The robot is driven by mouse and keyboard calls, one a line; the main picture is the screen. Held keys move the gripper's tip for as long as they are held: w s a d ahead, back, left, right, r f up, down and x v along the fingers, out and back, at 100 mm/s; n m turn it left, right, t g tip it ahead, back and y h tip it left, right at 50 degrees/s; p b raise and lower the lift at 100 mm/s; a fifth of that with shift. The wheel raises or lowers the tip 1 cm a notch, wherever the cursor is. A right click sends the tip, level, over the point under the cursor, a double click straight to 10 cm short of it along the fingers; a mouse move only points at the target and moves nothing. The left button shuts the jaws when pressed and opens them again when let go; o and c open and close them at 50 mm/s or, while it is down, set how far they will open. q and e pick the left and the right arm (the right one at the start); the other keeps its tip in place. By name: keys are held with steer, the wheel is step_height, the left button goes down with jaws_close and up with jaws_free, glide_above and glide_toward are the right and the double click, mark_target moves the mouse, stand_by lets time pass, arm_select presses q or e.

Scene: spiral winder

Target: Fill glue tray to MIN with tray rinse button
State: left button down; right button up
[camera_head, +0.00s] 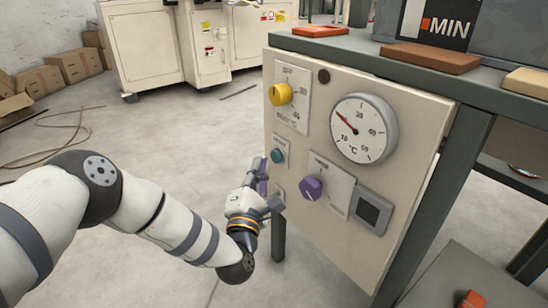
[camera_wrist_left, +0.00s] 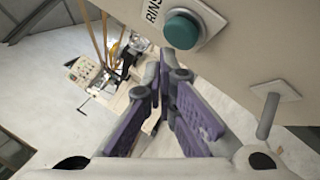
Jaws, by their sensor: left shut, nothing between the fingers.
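The teal tray rinse button (camera_head: 277,156) is on the left part of the cream control panel (camera_head: 340,225). In the left wrist view the round teal button (camera_wrist_left: 182,29) sits beside a partly cut-off label reading "RINS". My left gripper (camera_head: 261,168) is shut and empty, its purple fingers just below and left of the button in the head view. In the wrist view its fingertips (camera_wrist_left: 162,68) point up, a little below the button, and appear apart from it. A MIN mark (camera_head: 448,28) shows on a grey container at top right, possibly the glue tray. Its liquid level is not visible.
The panel also carries a yellow knob (camera_head: 281,94), a temperature gauge (camera_head: 363,129), a purple knob (camera_head: 312,188) and a small dark screen (camera_head: 372,212). A short metal lever (camera_wrist_left: 268,116) protrudes right of my fingers. Open floor lies left of the panel.

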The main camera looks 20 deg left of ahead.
arm_select(q)
steer(key=shift+w, duration=0.1)
steer(key=shift+w+d, duration=0.25)
steer(key=shift+w+d+b, duration=0.25)
steer(key=shift+w+b, duration=0.1)
steer(key=shift+b, duration=0.1)
stand_by(0.5)
stand_by(2.9)
steer(key=shift+s+a+p, duration=0.5)
steer(key=shift+s+p, duration=0.05)
steer(key=shift+s, duration=0.15)
steer(key=s+a+p, duration=0.1)
steer(key=s, duration=0.1)
steer(key=s+a+p, duration=0.1)
steer(key=s+a, duration=0.1)
steer(key=shift+p, duration=0.3)
